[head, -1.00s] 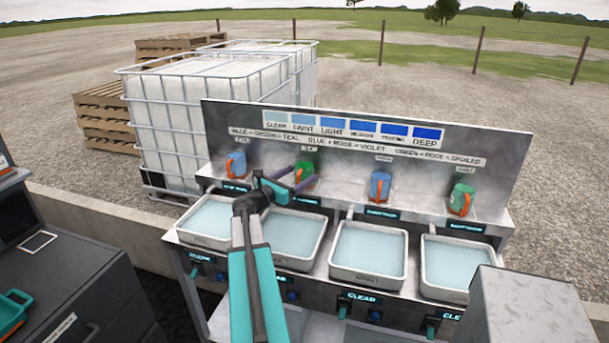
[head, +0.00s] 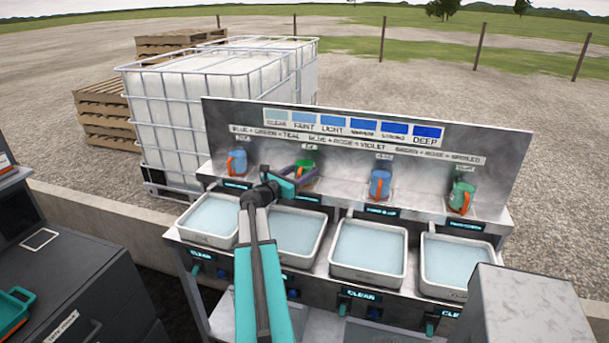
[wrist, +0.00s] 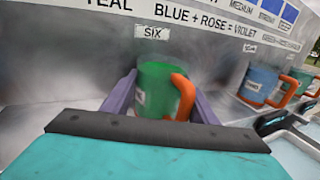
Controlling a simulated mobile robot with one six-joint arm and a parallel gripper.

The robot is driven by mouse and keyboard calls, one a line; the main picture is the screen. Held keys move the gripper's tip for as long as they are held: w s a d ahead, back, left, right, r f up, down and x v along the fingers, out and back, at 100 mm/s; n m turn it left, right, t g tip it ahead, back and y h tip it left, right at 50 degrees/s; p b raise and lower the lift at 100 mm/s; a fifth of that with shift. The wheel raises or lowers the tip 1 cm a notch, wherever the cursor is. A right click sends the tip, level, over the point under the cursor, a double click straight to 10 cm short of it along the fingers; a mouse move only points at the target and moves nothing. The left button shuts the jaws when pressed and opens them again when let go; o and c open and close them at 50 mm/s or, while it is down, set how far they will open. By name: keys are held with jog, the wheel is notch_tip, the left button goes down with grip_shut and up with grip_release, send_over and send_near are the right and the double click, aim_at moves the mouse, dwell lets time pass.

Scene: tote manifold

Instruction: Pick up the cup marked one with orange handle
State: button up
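A green cup with an orange handle (wrist: 155,90) stands on the shelf under a label reading SIX; it also shows in the head view (head: 305,166), partly hidden by my gripper. My gripper (wrist: 162,88) is open, with its purple fingers on either side of this cup; I cannot tell whether they touch it. Other cups with orange handles stand along the shelf: a blue one (head: 237,161) at the left, a blue one (head: 380,183) right of centre, and a green one (head: 461,197) at the right. Their labels are too small to read, so I cannot tell which is marked one.
White-rimmed basins of pale liquid stand before the shelf, including one at the left (head: 209,239) and one at the right (head: 430,291). A grey back panel (head: 225,125) rises close behind the cups. A grey box (head: 525,305) stands at the front right.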

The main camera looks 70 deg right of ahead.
jog(key=c, duration=0.5)
jog(key=shift+r, duration=0.1)
jog(key=shift+r+b, duration=0.45)
jog(key=shift+r, duration=0.9)
jog(key=shift+a+r, duration=0.15)
jog(key=shift+r, duration=0.15)
jog(key=s+a+b, duration=0.4)
jog(key=a, duration=0.8)
jog(key=shift+a+r+b, duration=0.2)
jog(key=shift+r+b, duration=0.15)
jog(key=shift+r, duration=0.1)
jog(key=shift+s+b, duration=0.1)
jog(key=shift+b, duration=0.25)
jog(key=a+b, duration=0.1)
jog(key=b, duration=0.6)
jog(key=shift+s, duration=0.2)
